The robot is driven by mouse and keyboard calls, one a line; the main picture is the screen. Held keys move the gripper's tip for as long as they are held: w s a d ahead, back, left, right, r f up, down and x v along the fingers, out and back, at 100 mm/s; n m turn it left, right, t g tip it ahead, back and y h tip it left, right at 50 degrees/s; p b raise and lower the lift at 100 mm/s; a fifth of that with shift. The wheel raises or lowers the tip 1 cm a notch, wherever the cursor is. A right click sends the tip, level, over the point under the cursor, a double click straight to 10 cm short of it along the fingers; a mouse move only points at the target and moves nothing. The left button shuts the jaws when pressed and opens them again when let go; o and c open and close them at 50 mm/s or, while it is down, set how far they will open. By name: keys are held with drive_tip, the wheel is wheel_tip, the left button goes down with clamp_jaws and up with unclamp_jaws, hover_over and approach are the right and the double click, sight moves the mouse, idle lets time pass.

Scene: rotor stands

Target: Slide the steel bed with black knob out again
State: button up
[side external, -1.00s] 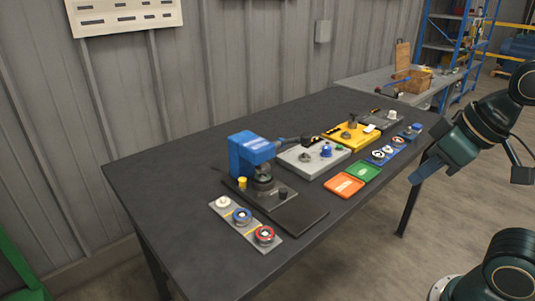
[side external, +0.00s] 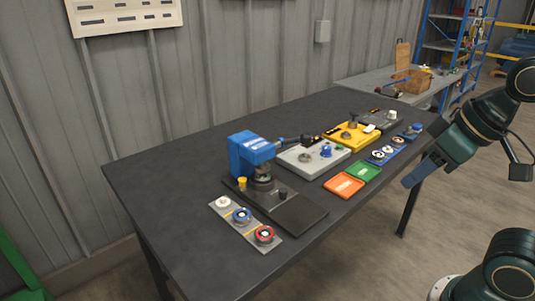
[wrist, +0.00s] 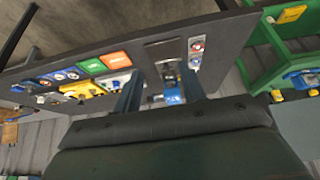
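A blue press (side external: 252,152) stands on the dark table with a dark grey bed at its foot. A small black knob (side external: 283,194) stands on the bed, and a flat dark plate (side external: 302,213) extends from it toward the table's front edge. How far the bed is in or out is hard to tell. In the wrist view the press (wrist: 173,94) shows small between my fingers. My gripper (side external: 415,177) is off the table's right side, well away from the bed. In the wrist view my gripper (wrist: 162,92) has its two fingers apart with nothing between them.
A grey strip (side external: 243,220) with white, blue and red round parts lies left of the press. Orange (side external: 344,185) and green (side external: 364,172) trays, a grey board (side external: 314,158) and a yellow board (side external: 352,135) lie to its right. The table's front left is clear.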

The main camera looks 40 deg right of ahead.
drive_tip(key=w+r+g, duration=0.2)
drive_tip(key=w+r, duration=0.1)
drive_tip(key=w, duration=0.6)
drive_tip(key=n+g, duration=0.3)
drive_tip(key=g, duration=0.1)
hover_over(283, 190)
wheel_tip(283, 190, down, 11)
drive_tip(key=shift+f, duration=0.1)
drive_tip(key=shift+f, duration=0.15)
wheel_tip(283, 190, down, 13)
drive_tip(key=shift+f, duration=0.2)
clamp_jaws()
